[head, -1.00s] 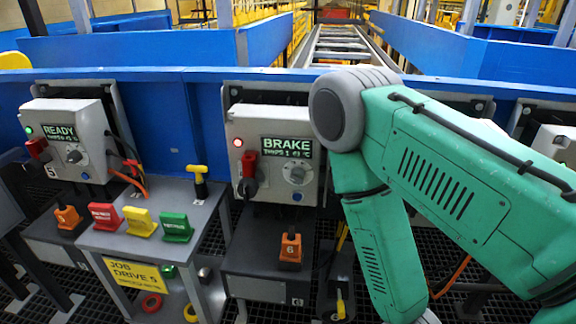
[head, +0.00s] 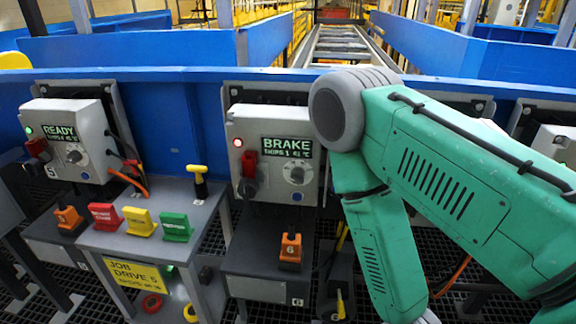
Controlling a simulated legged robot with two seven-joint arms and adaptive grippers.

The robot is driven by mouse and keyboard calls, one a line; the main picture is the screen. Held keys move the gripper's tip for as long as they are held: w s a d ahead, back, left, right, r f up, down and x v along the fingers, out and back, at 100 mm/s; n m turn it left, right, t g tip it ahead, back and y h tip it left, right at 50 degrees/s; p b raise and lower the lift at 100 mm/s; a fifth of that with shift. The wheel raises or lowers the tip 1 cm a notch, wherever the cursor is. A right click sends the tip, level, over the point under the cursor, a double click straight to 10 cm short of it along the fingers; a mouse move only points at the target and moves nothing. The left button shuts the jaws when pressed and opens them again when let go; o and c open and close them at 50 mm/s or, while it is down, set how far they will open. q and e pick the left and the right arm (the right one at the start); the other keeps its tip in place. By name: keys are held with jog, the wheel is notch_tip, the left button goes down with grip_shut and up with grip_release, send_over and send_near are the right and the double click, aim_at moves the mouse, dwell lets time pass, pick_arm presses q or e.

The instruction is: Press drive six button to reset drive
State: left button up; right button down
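The drive six box (head: 273,153) is a light grey control box on the blue wall, with a screen reading BRAKE (head: 287,147) and a lit red lamp (head: 238,142). It carries a red-handled switch (head: 249,170), a round dial (head: 297,174) and a small blue button (head: 296,197) below the dial. An orange piece marked 6 (head: 291,249) stands on the dark shelf beneath it. My green right arm covers the area just right of the box. Neither gripper is in view; the right arm runs down out of the bottom edge.
The drive five box (head: 70,138) at left reads READY with a green lamp. A grey stand (head: 133,245) between the boxes holds red, yellow and green tags and a yellow-handled tool (head: 198,182). A roller conveyor (head: 340,45) runs back behind the blue wall.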

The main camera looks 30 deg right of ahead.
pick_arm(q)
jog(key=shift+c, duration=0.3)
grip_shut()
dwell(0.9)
